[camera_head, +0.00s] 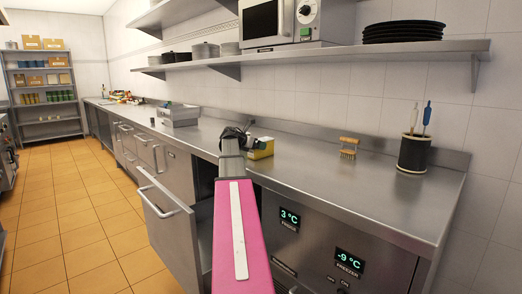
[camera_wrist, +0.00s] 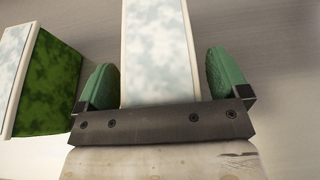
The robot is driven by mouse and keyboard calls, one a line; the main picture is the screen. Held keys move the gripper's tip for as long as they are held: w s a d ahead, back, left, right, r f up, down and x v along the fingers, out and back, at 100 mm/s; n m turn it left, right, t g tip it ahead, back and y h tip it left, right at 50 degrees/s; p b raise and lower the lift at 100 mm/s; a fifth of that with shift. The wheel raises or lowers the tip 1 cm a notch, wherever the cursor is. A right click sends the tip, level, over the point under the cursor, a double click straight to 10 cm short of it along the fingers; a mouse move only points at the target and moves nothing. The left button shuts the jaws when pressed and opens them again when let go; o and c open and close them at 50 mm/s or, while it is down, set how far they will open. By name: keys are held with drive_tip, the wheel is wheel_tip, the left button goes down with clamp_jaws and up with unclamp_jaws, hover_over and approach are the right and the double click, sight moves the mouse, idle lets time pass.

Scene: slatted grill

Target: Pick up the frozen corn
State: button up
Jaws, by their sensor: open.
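In the wrist view my gripper (camera_wrist: 165,85) is open, with its two green fingertips on either side of a pale, frosted box (camera_wrist: 158,50). Small gaps show between the box and the fingertips. The box's label is not visible, so I cannot tell whether it is the frozen corn. A second frosted box (camera_wrist: 50,85), with a green side and a pale top, lies to the left, outside the fingers.
A drawer (camera_head: 167,212) stands open left of my arm, with its bar handle out. A shelf (camera_head: 330,52) runs above. The tiled floor at left is clear.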

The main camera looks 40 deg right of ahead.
drive_tip(key=c, duration=1.4)
drive_tip(key=shift+o, duration=0.2)
drive_tip(key=shift+r, duration=0.65)
wheel_tip(320, 180, up, 3)
drive_tip(key=shift+f, duration=0.1)
drive_tip(key=w+a+r, duration=0.2)
drive_tip(key=a+r, duration=0.5)
drive_tip(key=a, duration=0.4)
drive_tip(key=shift+a, duration=0.2)
drive_tip(key=shift+w, duration=0.1)
drive_tip(key=shift+r, duration=0.1)
drive_tip(key=shift+r, duration=2.4)
